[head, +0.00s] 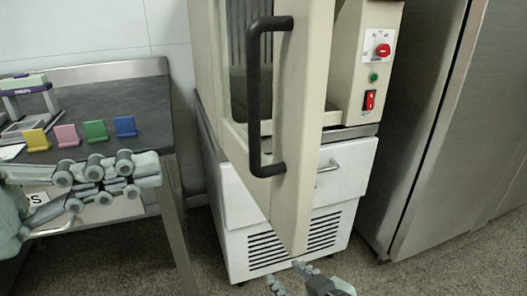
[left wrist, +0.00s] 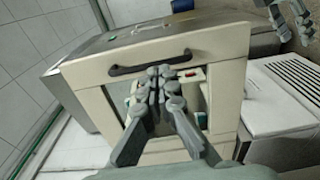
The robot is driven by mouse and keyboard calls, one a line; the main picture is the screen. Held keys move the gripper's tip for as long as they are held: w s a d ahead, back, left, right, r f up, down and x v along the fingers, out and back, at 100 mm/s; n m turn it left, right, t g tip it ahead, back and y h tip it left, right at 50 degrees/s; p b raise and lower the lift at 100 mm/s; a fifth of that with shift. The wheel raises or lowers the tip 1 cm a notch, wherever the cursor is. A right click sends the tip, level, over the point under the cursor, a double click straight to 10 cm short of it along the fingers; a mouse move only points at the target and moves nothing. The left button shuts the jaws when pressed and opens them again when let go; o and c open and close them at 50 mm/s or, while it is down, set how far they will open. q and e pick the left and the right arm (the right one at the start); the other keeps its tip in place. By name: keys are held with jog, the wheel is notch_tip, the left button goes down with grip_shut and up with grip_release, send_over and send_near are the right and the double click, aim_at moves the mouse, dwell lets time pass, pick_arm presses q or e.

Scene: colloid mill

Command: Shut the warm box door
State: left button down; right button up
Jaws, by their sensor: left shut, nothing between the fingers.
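The warm box (head: 360,60) is cream, with its door (head: 310,130) standing open towards me. A black bar handle (head: 255,100) is on the door's front; it also shows in the left wrist view (left wrist: 150,64). My left gripper (head: 150,168) is shut and empty, left of the door and apart from it in the head view. In the left wrist view its closed fingertips (left wrist: 163,75) appear in front of the door, just below the handle; contact cannot be told. My right gripper (head: 298,277) is partly cut off below the door's lower corner; its fingers look apart.
The box stands on a white cabinet (head: 345,175) with a vent. A steel table (head: 110,80) at left holds coloured blocks (head: 95,131) and a small device (head: 25,95). A tall steel unit (head: 430,120) stands close on the right. Some floor is clear between table and cabinet.

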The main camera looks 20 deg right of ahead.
pick_arm(q)
jog(key=d+p, duration=0.2)
jog(key=d, duration=0.1)
jog(key=p, duration=0.2)
send_near(297, 138)
pick_arm(e)
jog(key=s+d+f+m+g+h, duration=0.1)
jog(key=s+d+f+g+h, duration=0.3)
jog(key=s+d+f+g, duration=0.55)
pick_arm(q)
jog(key=d+p, duration=0.1)
jog(key=d, duration=0.1)
jog(key=d+p, duration=0.1)
jog(key=d, duration=0.1)
jog(key=d+p, duration=0.1)
jog(key=shift+w+d+r, duration=0.2)
jog(key=shift+w+d, duration=0.05)
jog(key=shift+d, duration=0.15)
jog(key=shift+w+d+f, duration=0.1)
jog(key=shift+d+f, duration=0.1)
jog(key=shift+d, duration=0.3)
pick_arm(e)
jog(key=s+x, duration=0.1)
jog(key=x, duration=0.6)
jog(key=shift+s+f+t+y, duration=0.35)
jog(key=shift+f+t+y, duration=0.05)
jog(key=shift+f+t, duration=0.05)
